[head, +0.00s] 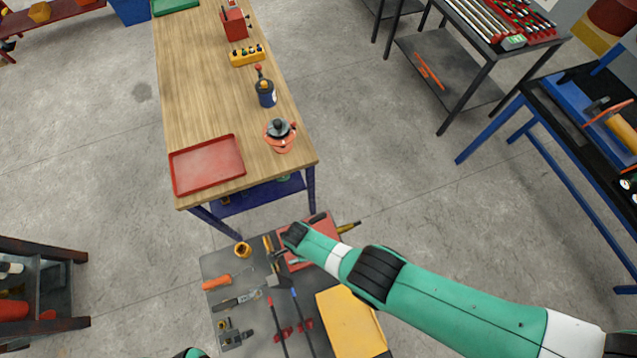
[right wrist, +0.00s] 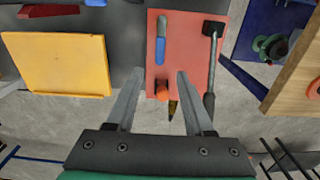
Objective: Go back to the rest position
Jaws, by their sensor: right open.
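My right arm comes in from the right in the head view, with its gripper (head: 293,236) over a red board (head: 326,229) on a grey tool table. In the right wrist view my right gripper (right wrist: 161,72) is open, its two fingers apart with nothing held between them. Below it the red board (right wrist: 185,60) carries a blue-handled tool (right wrist: 161,38), a hammer (right wrist: 212,60) and an orange-ended item (right wrist: 162,91). A small green piece of my left arm shows at the bottom edge of the head view; the left gripper is out of view.
The grey table (head: 215,268) holds several tools and a yellow tray (head: 350,322). A wooden bench (head: 200,90) with a red tray (head: 208,165) stands beyond it. Another bench (head: 560,110) is at right. Bare concrete floor lies between.

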